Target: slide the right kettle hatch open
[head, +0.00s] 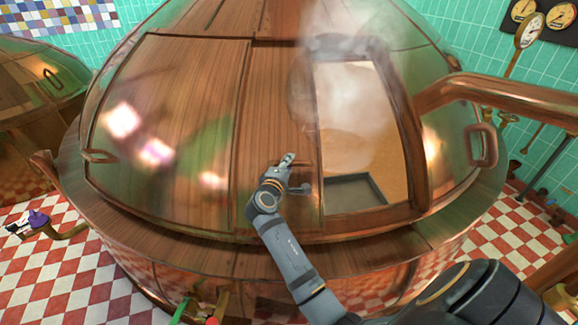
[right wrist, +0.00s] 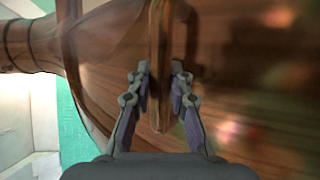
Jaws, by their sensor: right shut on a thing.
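The big copper kettle (head: 105,225) fills the middle of the head view. Its right hatch (head: 270,110), a wood-toned panel, stands slid to the left, with an open gap (head: 390,170) to its right. Steam rises from the gap, and a pale tan inside shows. My right gripper (head: 298,174) is at the hatch's lower right part. In the right wrist view, its fingers (right wrist: 158,82) are shut on the upright copper handle (right wrist: 157,35), one on each side. In the head view the gripper mostly hides this handle. My left gripper is not in view.
A thick copper pipe (head: 500,92) runs off to the right of the kettle. A loop handle (head: 482,146) sits on the right side and another (head: 99,156) on the left. Gauges (head: 530,30) hang at the back right. Red-and-white tiled floor (head: 60,275) surrounds the kettle.

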